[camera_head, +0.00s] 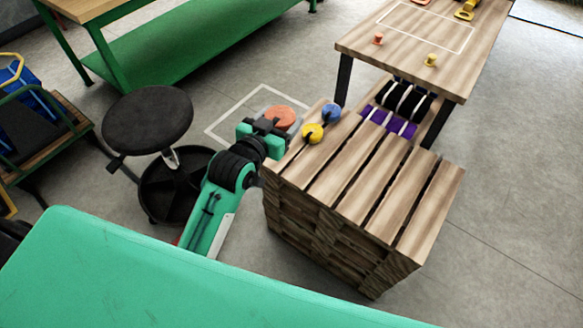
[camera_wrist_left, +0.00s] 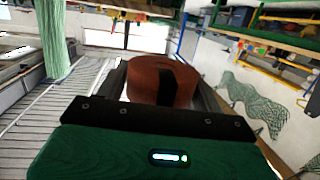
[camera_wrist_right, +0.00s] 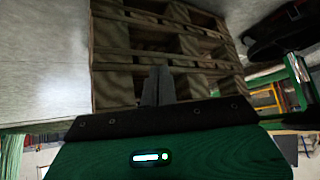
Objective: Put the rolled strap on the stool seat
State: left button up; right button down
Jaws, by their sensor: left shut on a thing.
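An orange-red rolled strap (camera_head: 281,116) with a dark band is between the fingers of my left gripper (camera_head: 268,127), at the left back corner of the pallet stack. In the left wrist view the strap (camera_wrist_left: 165,80) fills the space between the two fingers. I cannot tell how high it is above the pallet. The stool's round black seat (camera_head: 148,119) is to the left of my left gripper, bare and apart from it. My right gripper (camera_wrist_right: 158,86) shows only in the right wrist view, its fingers together and empty, in front of the pallet stack's side.
A blue roll (camera_head: 331,112) and a yellow roll (camera_head: 312,133) are on the pallet stack (camera_head: 385,190). A wooden table (camera_head: 400,60) stands behind it, a green bench (camera_head: 190,50) at the back left. A cart (camera_head: 45,135) is left of the stool.

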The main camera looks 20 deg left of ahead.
pick_arm(q)
jog(key=w+f+m+h+b, duration=0.1)
jog(key=w+f+h+b, duration=0.1)
jog(key=w+f+b, duration=0.5)
jog(key=w+b, duration=0.3)
jog(key=b, duration=0.3)
jog(key=shift+w+a+f+m+g+h+b, duration=0.25)
jog(key=shift+w+f+m+g+h+b, duration=0.05)
jog(key=shift+m+g+b, duration=0.1)
pick_arm(e)
jog(key=w+a+r+t+y, duration=0.1)
jog(key=w+a+r+t, duration=0.1)
jog(key=r, duration=0.6)
jog(key=w+a+r+t+y, duration=0.1)
jog(key=w+a+r+t, duration=0.1)
jog(key=r, duration=0.7)
jog(key=w+a+r+t+y, duration=0.1)
jog(key=w+a+r+t, duration=0.1)
jog(key=r, duration=0.6)
jog(key=shift+a+r+t+y, duration=0.15)
jog(key=shift+a+t+y, duration=0.2)
jog(key=shift+t, duration=0.25)
